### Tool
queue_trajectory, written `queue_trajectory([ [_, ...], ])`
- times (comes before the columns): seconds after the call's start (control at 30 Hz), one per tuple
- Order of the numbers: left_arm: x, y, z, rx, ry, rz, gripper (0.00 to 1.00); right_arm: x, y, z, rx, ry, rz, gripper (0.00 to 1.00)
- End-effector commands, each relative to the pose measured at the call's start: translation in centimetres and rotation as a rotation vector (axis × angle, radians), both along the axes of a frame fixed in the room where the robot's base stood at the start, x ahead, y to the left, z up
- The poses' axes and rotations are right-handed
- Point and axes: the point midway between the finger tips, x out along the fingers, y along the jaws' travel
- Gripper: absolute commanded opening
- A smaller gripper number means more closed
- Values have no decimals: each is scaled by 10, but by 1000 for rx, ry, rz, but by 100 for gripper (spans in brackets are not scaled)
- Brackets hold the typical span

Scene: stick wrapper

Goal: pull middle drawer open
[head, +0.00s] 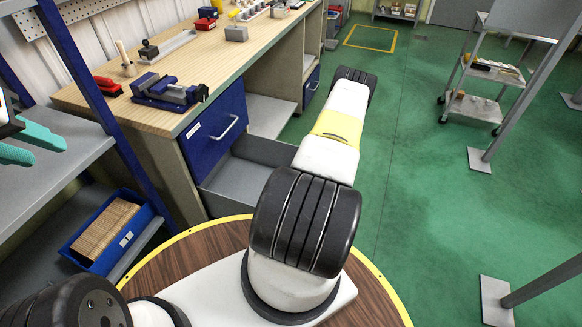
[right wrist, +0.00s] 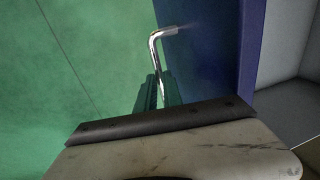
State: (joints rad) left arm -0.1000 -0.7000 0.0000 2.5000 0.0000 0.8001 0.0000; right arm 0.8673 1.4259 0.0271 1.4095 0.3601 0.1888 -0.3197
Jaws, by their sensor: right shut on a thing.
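The blue upper drawer (head: 214,130) under the wooden bench shows its front and silver handle, flush with the cabinet. Below it, the middle drawer (head: 232,192) stands pulled out, and I see into its grey, empty interior. Its front is hidden behind my right arm in the head view. In the right wrist view, its blue front (right wrist: 212,50) carries a bent silver handle (right wrist: 156,48), and my right gripper (right wrist: 157,92) is shut on that handle. My left gripper (head: 38,145), with teal fingers, is at the left edge, apart and empty, over a grey shelf.
The wooden bench top (head: 100,97) holds a blue vise (head: 168,92) and other tools. A blue bin (head: 113,235) with brown contents sits on the lower left shelf. A grey cart (head: 490,85) stands at the upper right. Green floor (head: 430,190) is clear right of my arm.

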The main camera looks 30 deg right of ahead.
Motion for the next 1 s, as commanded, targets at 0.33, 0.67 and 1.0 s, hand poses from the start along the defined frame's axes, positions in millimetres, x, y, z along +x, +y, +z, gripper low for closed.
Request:
queue_trajectory([
  [0.33, 0, 0, 0, 0, 0, 0, 36, 0, 0, 0, 0, 0, 0, 33],
  [0.67, 0, 0, 0, 0, 0, 0, 36, -1, -3, 16, -1, -1, -1, 33],
  [1.0, 0, 0, 0, 0, 0, 0, 36, -10, -9, 68, -1, 0, -1, 33],
])
